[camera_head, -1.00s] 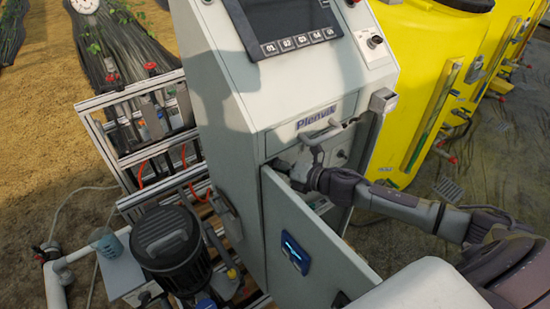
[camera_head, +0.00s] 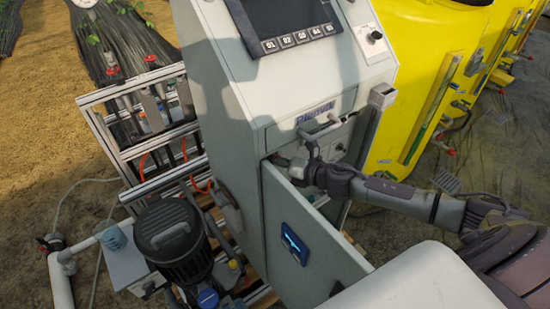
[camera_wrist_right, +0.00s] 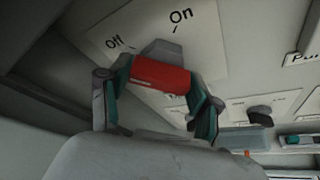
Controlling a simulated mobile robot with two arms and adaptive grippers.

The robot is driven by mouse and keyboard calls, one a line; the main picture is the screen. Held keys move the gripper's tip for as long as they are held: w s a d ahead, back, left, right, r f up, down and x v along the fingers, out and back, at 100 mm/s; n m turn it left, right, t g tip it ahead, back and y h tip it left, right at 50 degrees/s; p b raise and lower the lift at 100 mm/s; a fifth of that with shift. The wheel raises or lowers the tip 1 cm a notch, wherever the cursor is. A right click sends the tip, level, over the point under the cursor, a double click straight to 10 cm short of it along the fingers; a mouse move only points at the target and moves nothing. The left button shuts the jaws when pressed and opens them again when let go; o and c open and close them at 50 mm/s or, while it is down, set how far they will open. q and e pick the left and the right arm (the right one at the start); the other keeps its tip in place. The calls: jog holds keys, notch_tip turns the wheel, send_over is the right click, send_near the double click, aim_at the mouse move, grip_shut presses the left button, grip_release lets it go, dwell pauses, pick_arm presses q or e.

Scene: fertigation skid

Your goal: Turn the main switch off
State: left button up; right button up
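In the right wrist view the main switch has a red handle (camera_wrist_right: 158,75) in front of a grey base, on a white plate (camera_wrist_right: 205,45) marked Off at left and On at right. The grey base sits between the two marks; I cannot tell clearly which one it points to. My right gripper (camera_wrist_right: 160,82) has one finger at each end of the red handle, with the pads appearing to touch it. In the head view my right gripper (camera_head: 300,168) reaches into the cabinet (camera_head: 232,150) behind its open door. The switch is hidden there. My left gripper is not in view.
The open cabinet door (camera_head: 325,255) stands close below my right forearm. A grey handle (camera_head: 325,128) and a small box (camera_head: 382,96) project above the opening. A black knob (camera_wrist_right: 260,113) lies right of the switch. Yellow tanks (camera_head: 425,75) stand at right.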

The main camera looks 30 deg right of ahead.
jog(key=shift+o, duration=1.1)
jog(key=shift+r, duration=0.1)
jog(key=v, duration=1.2)
